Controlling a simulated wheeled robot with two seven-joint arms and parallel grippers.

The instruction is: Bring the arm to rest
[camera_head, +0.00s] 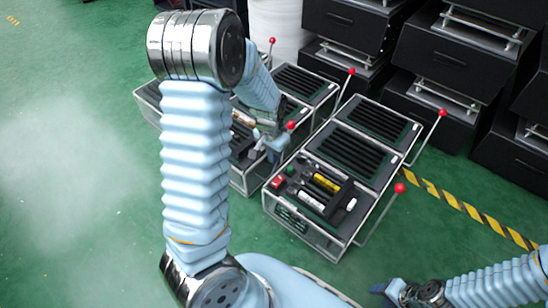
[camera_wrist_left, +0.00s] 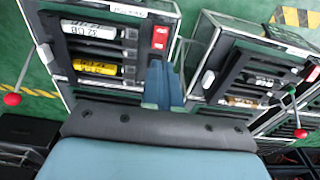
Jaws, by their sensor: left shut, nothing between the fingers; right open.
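My left arm fills the left centre of the head view. My left gripper (camera_head: 270,143) is shut and empty over the gap between two fixture boxes. In the left wrist view its fingers (camera_wrist_left: 163,85) are together, with nothing between them. A red-balled lever (camera_head: 292,125) shows close beside this gripper; I cannot tell if they touch. The near right fixture box (camera_head: 352,238) holds a yellow and a white cylinder and has a red-balled lever (camera_head: 400,188) at its right side. My right gripper (camera_head: 383,289) is open and low at the bottom right, away from the boxes.
Other red-balled levers stand behind, at the far right box (camera_head: 443,112) and the middle boxes (camera_head: 351,71). Black drawer units (camera_head: 455,62) line the back right. Yellow-black tape (camera_head: 470,210) crosses the floor. The green floor (camera_head: 70,220) on the left is clear.

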